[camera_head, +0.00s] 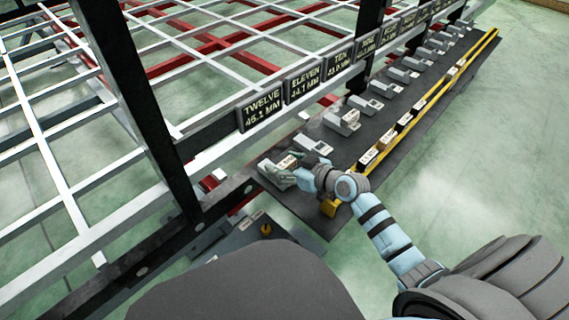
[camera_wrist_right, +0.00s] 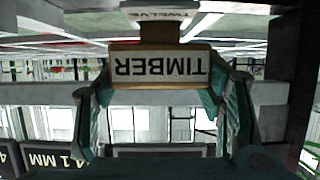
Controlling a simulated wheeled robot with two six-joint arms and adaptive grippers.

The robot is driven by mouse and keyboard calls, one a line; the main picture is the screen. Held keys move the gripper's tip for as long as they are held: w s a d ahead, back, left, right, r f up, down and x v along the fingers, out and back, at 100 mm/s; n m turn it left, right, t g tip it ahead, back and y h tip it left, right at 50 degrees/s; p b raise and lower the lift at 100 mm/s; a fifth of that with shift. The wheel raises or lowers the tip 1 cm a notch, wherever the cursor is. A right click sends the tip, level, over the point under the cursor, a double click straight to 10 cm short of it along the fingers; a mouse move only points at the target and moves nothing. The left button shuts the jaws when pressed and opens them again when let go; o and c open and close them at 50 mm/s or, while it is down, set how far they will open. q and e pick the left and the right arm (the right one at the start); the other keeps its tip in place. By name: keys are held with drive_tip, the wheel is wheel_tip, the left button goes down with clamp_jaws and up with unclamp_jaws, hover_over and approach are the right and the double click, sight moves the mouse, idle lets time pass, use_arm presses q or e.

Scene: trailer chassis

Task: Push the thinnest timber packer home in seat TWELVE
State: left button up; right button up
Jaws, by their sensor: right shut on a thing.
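My right gripper (camera_head: 292,178) is at the near end of the row of seats, beneath the sign TWELVE 45.1 MM (camera_head: 262,109). It is shut on a timber packer (camera_wrist_right: 158,68), a wooden block with a white label that reads TIMBER, upside down in the right wrist view. In the head view the packer (camera_head: 289,160) is small and partly hidden by the gripper. Seat TWELVE (camera_wrist_right: 160,14) shows just beyond the packer in the wrist view, with its label partly legible. I cannot tell how deep the packer sits. My left gripper is not in view.
Several grey seats run up the dark shelf, including one (camera_head: 341,122) under sign ELEVEN (camera_head: 303,85). A yellow rail (camera_head: 432,101) with several labelled blocks lies along the shelf's outer side. A dark post (camera_head: 150,120) stands left. Green floor (camera_head: 500,150) is open at right.

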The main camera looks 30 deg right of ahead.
drive_tip(key=o, duration=1.2)
drive_tip(key=shift+f, duration=0.1)
drive_tip(key=v, duration=1.2)
